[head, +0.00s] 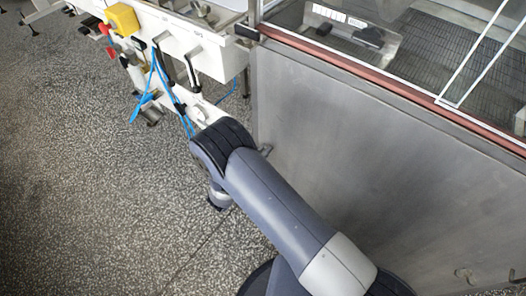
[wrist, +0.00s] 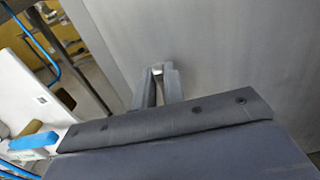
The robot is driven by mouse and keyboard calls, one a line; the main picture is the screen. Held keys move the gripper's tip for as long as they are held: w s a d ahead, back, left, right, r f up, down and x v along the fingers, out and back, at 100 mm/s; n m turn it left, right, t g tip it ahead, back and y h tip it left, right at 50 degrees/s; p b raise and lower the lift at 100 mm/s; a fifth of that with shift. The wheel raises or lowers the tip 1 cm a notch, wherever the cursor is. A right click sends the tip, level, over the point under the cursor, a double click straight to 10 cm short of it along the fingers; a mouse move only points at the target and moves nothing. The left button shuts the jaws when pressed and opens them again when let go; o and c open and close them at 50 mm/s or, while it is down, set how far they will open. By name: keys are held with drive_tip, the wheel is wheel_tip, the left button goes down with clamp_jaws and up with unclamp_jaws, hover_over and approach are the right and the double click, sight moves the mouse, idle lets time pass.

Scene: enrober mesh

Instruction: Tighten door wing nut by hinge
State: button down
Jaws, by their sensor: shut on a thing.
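My gripper (wrist: 158,76) shows in the wrist view, its two grey fingers converging at the steel panel. It is shut on a small pale piece (wrist: 157,69), which I take to be the wing nut. Only a bit of the nut shows between the fingertips, so its shape and how tight it sits cannot be told. The door (wrist: 225,45) is a plain brushed-steel panel behind the fingertips. It also fills the right of the head view (head: 370,160). I cannot make out the hinge clearly.
A white machine frame (head: 205,50) with blue cables (head: 158,85) and a yellow block (head: 123,18) stands at the upper left, close to my arm. A glazed cover with a reddish-brown rail (head: 400,90) runs above the panel. Speckled floor (head: 80,180) is open at left.

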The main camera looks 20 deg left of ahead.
drive_tip(key=shift+f, duration=0.1)
drive_tip(key=m+b, duration=0.3)
drive_tip(key=b, duration=0.1)
drive_tip(key=d+m+b, duration=0.1)
drive_tip(key=m+b, duration=0.2)
drive_tip(key=f+m+b, duration=0.1)
drive_tip(key=m+b, duration=0.2)
drive_tip(key=b, duration=0.1)
drive_tip(key=shift+s+d+f+b, duration=0.1)
drive_tip(key=shift+s+d+b, duration=0.05)
drive_tip(key=shift+s+b, duration=0.15)
drive_tip(key=m+b, duration=0.3)
drive_tip(key=b, duration=0.2)
drive_tip(key=m+b, duration=0.2)
drive_tip(key=shift+s+d+f+m+b, duration=0.1)
drive_tip(key=shift+d+f+m+b, duration=0.1)
drive_tip(key=shift+f+m+b, duration=0.15)
drive_tip(key=m+b, duration=0.2)
drive_tip(key=b, duration=0.1)
drive_tip(key=shift+f, duration=0.15)
drive_tip(key=shift+m+b, duration=0.45)
drive_tip(key=shift+b, duration=0.35)
drive_tip(key=c, duration=1.5)
unclamp_jaws()
drive_tip(key=shift+r, duration=0.2)
